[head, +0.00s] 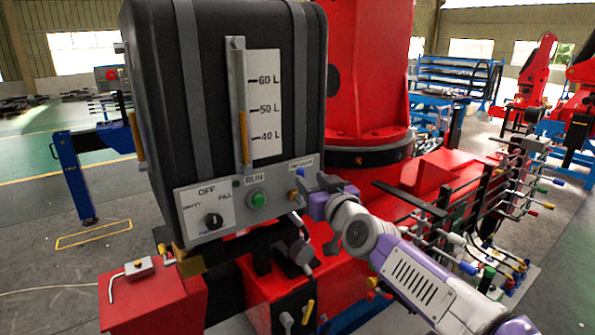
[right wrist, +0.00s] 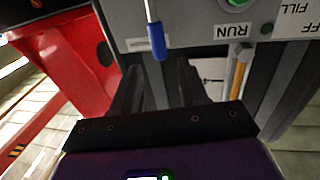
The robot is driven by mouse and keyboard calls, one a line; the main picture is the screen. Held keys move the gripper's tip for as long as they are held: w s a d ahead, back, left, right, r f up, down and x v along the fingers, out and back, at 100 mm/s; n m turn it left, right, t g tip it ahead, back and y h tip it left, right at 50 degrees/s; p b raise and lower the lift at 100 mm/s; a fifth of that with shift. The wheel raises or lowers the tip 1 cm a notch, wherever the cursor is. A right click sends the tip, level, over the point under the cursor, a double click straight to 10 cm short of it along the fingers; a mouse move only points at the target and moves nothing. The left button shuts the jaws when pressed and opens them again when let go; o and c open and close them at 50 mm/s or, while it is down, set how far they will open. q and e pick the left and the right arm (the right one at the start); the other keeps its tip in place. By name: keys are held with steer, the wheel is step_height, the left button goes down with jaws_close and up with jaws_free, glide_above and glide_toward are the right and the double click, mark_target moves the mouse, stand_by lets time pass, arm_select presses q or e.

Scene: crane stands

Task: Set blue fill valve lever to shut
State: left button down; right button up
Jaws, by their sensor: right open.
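The blue-tipped lever (head: 301,173) is at the lower right of the black tank's front, beside a small label. It shows larger in the right wrist view (right wrist: 157,40) as a metal rod with a blue grip. My right gripper (head: 322,184) is open and empty, close to the lever. In the right wrist view its dark fingers (right wrist: 160,88) point toward the panel, with the blue grip in line with the gap between them. I see no contact with the lever. The lever's pivot is partly hidden in the head view. My left gripper is not in view.
The tank (head: 220,80) carries a level gauge, a black selector knob (head: 214,221) and a green RUN button (head: 257,199). A red crane column (head: 365,70) stands behind. A red box (head: 150,300) is at lower left. A bank of levers (head: 500,195) is at right.

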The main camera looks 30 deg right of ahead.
mark_target(302, 174)
steer(key=w, duration=0.6)
steer(key=shift+w+d+f, duration=0.2)
steer(key=shift+w+d, duration=0.15)
jaws_close()
